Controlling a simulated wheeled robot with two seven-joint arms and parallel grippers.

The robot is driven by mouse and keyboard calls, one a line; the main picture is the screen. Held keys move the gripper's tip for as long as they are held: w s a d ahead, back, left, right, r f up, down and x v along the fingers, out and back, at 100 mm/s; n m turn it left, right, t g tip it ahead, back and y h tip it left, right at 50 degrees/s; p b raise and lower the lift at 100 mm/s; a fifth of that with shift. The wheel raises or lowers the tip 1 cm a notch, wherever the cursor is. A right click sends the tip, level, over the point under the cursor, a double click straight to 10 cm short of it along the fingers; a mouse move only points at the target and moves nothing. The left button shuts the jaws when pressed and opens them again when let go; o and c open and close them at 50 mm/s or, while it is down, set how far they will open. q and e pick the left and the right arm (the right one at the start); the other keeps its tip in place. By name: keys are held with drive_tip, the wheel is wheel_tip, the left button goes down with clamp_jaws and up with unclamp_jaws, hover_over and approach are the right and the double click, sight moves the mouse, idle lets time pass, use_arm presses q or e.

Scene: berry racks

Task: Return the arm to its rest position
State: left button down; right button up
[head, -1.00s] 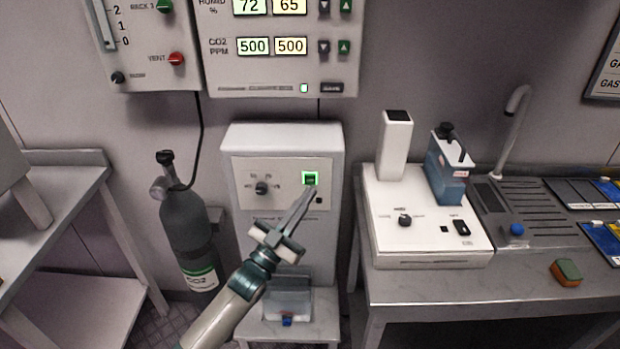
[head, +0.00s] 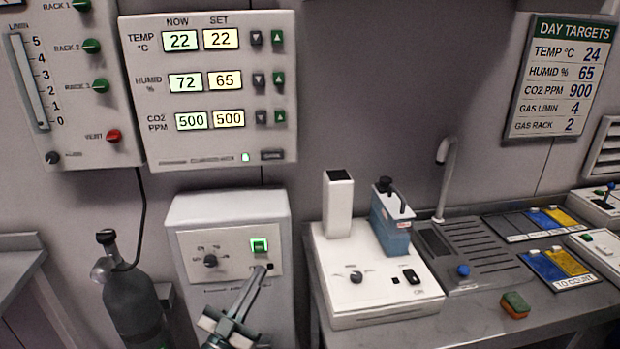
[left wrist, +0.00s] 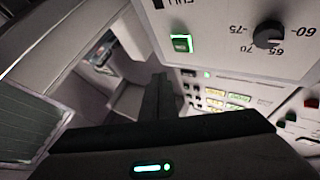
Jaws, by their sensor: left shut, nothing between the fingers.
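My left gripper (head: 253,289) is shut and empty in front of the white floor unit (head: 228,208), just below its green-lit switch (head: 259,245). A dark knob (head: 210,261) sits left of that switch on the same panel. In the left wrist view, the shut fingers (left wrist: 158,95) stand apart from the green-lit switch (left wrist: 181,43), and the knob (left wrist: 268,34) shows at the upper right. My right gripper is not in view.
A gas cylinder (head: 135,298) stands left of the unit. The wall control panel (head: 215,140) and a DAY TARGETS sign (head: 555,78) hang above.

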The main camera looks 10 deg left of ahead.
use_arm(q)
drive_tip(key=s+f+n+g+y, duration=0.2)
drive_tip(key=s+f+g+y, duration=0.15)
drive_tip(key=f, duration=1.25)
drive_tip(key=s+f+n+g+y, duration=0.15)
drive_tip(key=s+f+g, duration=0.25)
drive_tip(key=f, duration=1.1)
drive_tip(key=s+d+f+g+y, duration=0.1)
drive_tip(key=s+f+g, duration=0.7)
drive_tip(key=s+f, duration=1.8)
drive_tip(key=shift+s+d+n+y, duration=0.35)
drive_tip(key=shift+s+n+y, duration=0.1)
drive_tip(key=shift+s, duration=0.5)
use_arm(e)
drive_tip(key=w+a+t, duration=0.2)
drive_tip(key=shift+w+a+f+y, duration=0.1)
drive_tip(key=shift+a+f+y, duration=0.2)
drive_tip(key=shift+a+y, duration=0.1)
